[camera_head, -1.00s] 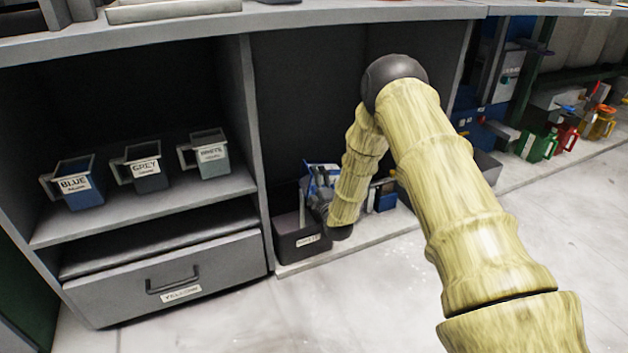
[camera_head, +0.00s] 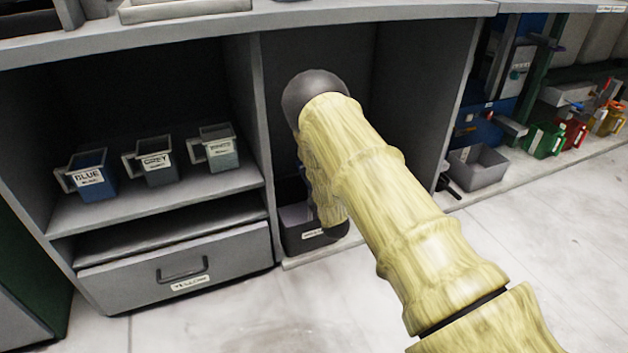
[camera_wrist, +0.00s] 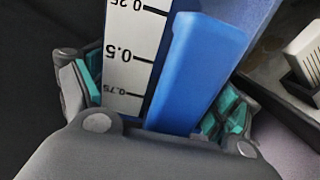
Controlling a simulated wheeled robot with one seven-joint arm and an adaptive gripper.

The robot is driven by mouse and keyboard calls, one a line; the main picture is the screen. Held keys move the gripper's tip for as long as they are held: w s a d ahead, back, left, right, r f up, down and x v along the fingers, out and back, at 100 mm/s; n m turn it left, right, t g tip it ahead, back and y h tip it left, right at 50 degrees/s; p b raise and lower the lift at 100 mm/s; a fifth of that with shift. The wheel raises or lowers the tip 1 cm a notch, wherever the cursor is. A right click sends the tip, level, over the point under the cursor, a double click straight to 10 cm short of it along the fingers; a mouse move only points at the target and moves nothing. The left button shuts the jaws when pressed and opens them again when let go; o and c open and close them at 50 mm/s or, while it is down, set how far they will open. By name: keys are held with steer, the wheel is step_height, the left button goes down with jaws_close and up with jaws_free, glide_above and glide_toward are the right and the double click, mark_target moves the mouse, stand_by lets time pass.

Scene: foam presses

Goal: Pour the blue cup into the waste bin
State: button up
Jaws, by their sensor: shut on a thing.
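In the wrist view, my gripper (camera_wrist: 155,98) is shut on a blue cup (camera_wrist: 203,75) with a white measuring scale on its side. The teal finger pads lie on either side of it. Its mouth and contents are out of sight. In the head view, my arm hides the gripper and nearly all of the held cup. The waste bin (camera_head: 296,240), a dark grey open box with a white label, stands low in the middle bay. My forearm and wrist cover its right part, and the gripper is behind them near it.
On the left shelf stand jugs labelled blue (camera_head: 95,184), grey (camera_head: 160,172) and white (camera_head: 222,155), above a closed drawer (camera_head: 180,270). A grey open box (camera_head: 476,167) stands right of the bay. Green (camera_head: 545,141) and red jugs (camera_head: 574,135) stand farther right. The front floor is clear.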

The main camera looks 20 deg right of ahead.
steer(key=shift+a+n, duration=0.15)
steer(key=shift+n, duration=0.25)
stand_by(1.0)
steer(key=shift+r, duration=0.1)
